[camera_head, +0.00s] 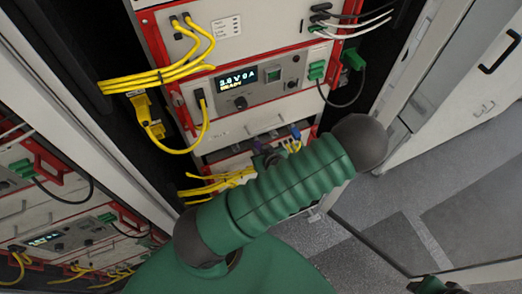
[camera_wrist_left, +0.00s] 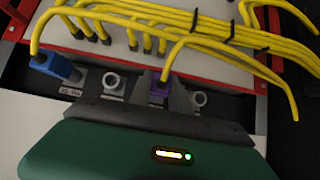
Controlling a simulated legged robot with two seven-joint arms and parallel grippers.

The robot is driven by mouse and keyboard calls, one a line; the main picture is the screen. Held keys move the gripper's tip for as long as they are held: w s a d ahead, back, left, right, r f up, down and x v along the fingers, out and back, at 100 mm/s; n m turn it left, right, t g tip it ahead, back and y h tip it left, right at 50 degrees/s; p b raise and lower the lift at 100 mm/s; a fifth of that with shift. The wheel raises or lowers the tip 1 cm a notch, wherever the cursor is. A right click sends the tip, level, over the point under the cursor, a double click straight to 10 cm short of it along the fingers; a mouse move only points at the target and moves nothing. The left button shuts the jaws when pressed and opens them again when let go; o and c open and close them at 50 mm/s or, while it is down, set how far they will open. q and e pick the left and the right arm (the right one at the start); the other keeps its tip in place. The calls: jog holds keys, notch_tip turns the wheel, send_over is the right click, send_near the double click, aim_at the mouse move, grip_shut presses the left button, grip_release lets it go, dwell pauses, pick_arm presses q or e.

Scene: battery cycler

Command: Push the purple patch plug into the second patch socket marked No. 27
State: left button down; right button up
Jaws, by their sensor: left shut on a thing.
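The purple patch plug (camera_wrist_left: 158,91) is between the grey fingers of my left gripper (camera_wrist_left: 160,98), which is shut on it. A yellow cable runs up from the plug. In the head view my left gripper (camera_head: 267,157) is at the lower patch row, mostly covered by my green arm. The No. 27 marking is not readable.
A blue plug (camera_wrist_left: 52,66) sits at the left of the row, also visible in the head view (camera_head: 295,132). Yellow cables (camera_wrist_left: 180,20) hang close above the gripper. A red-edged cycler unit (camera_head: 245,88) is above. A green and dark part, perhaps my right gripper (camera_head: 435,286), shows at the bottom edge.

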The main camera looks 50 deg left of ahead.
pick_arm(q)
jog(key=c, duration=1.1)
grip_release()
